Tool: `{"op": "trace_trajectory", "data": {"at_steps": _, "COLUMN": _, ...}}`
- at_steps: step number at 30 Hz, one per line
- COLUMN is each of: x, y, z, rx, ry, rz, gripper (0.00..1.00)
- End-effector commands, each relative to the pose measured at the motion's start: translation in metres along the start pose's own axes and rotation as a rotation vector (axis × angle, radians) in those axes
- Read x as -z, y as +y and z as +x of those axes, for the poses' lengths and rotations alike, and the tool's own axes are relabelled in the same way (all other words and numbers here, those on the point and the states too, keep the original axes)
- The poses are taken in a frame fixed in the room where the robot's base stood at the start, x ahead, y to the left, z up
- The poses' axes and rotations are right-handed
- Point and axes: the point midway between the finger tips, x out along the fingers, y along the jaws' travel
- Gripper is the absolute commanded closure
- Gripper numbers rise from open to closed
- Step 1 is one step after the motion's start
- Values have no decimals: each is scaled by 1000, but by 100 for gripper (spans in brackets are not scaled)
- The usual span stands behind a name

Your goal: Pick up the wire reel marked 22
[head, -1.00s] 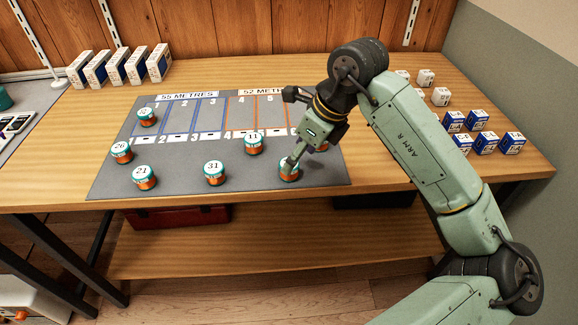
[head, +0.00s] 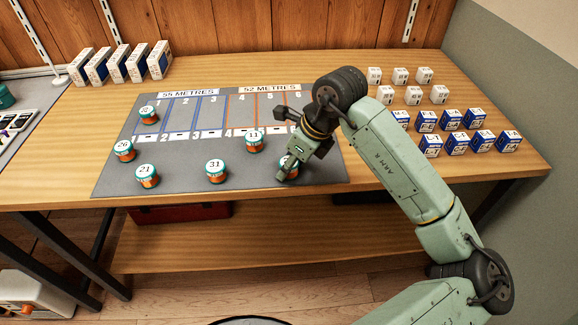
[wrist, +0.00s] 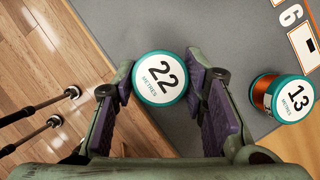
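The wire reel marked 22 (wrist: 160,78) has a teal rim and a white label. In the wrist view it sits between the two fingers of my gripper (wrist: 160,85), with a pad against each side. My gripper is shut on it. In the head view my gripper (head: 286,172) covers much of this reel, near the front right of the grey mat (head: 325,176). I cannot tell whether the reel is clear of the mat. The reel marked 13 (wrist: 290,98) stands apart to the right in the wrist view.
Reels marked 11 (head: 255,141), 31 (head: 216,171), 21 (head: 147,176) and 26 (head: 124,151) stand on the mat, and another (head: 148,115) is in a left slot. White boxes (head: 412,95) and blue boxes (head: 456,142) stand at the right. The table's front edge is close.

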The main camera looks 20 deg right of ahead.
Motion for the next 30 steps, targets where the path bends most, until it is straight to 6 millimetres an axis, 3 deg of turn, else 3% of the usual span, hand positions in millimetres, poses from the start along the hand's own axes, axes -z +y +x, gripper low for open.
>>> {"op": "trace_trajectory", "data": {"at_steps": 11, "x": 0, "y": 0, "z": 0, "rx": 0, "ry": 0, "rz": 0, "gripper": 88}}
{"op": "trace_trajectory", "data": {"at_steps": 23, "x": -2, "y": -1, "z": -5, "rx": 2, "ry": 1, "rz": 0, "gripper": 89}}
{"op": "trace_trajectory", "data": {"at_steps": 30, "x": -12, "y": -1, "z": -29, "rx": 4, "ry": 1, "rz": -3, "gripper": 89}}
